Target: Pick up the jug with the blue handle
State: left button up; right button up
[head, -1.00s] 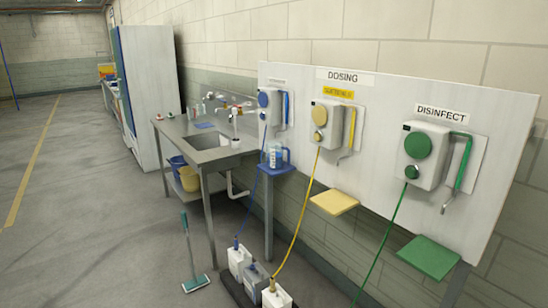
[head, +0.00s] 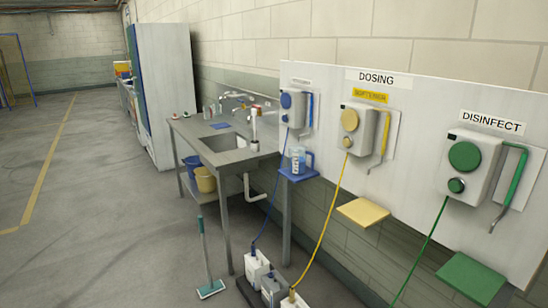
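The jug with the blue handle (head: 298,160) stands upright on a small blue shelf (head: 300,173) under the blue dosing dispenser (head: 292,108). Its body looks clear or pale with some blue, and the blue handle is on its right side. The shelf is fixed to the white dosing board, just right of the sink table. Neither of my grippers is in the head view.
A steel sink table (head: 225,148) stands left of the jug. Below the board are white canisters (head: 257,267) with hoses. A mop (head: 207,260) stands before the table. Yellow (head: 363,212) and green (head: 470,278) shelves stick out at right. Floor at left is clear.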

aim_at(297, 153)
jog(key=i+j+u, duration=0.3)
jog(key=i, duration=0.3)
jog(key=i+j+u, duration=0.25)
jog(key=i, duration=0.4)
jog(key=i+u, duration=0.3)
jog(key=i, duration=0.3)
